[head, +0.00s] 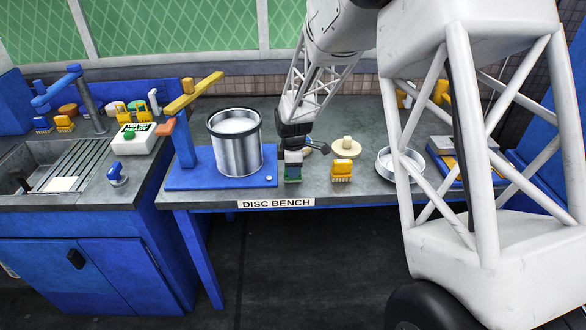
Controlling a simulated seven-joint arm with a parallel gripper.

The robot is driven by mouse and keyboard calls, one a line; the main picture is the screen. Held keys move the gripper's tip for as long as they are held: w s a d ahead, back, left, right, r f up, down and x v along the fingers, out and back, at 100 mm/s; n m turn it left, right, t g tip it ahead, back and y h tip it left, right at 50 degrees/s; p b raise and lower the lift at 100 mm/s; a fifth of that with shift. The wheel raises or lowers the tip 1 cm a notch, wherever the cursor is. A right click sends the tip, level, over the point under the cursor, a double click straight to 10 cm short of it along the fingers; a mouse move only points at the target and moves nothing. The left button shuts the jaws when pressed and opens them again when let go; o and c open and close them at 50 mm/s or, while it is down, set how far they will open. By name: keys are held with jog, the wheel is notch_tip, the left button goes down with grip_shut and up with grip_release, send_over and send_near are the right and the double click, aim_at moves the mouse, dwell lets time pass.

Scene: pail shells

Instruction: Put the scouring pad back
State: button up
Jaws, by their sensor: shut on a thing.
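My gripper (293,148) points down over the front part of the disc bench, just right of the steel pail. It is shut on a small block (293,173) with a pale grey upper part and a green lower part. I cannot tell for sure whether this block is the scouring pad. The block is at or just above the bench top; contact is unclear. A yellow brush-like block (342,171) stands on the bench to its right. A cream round pad with a knob (347,147) lies behind that.
The steel pail (236,150) stands on a blue base (210,176) with a yellow-topped post (190,92). A round metal dish (385,165) sits to the right. The sink (40,170), a white sign box (134,139) and several colored pads are left. My arm hides part of the right.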

jog(key=shift+f, duration=0.15)
jog(key=o, duration=1)
jog(key=shift+c, duration=0.2)
notch_tip(320, 180, up, 12)
jog(key=shift+r, duration=0.15)
dwell(0.9)
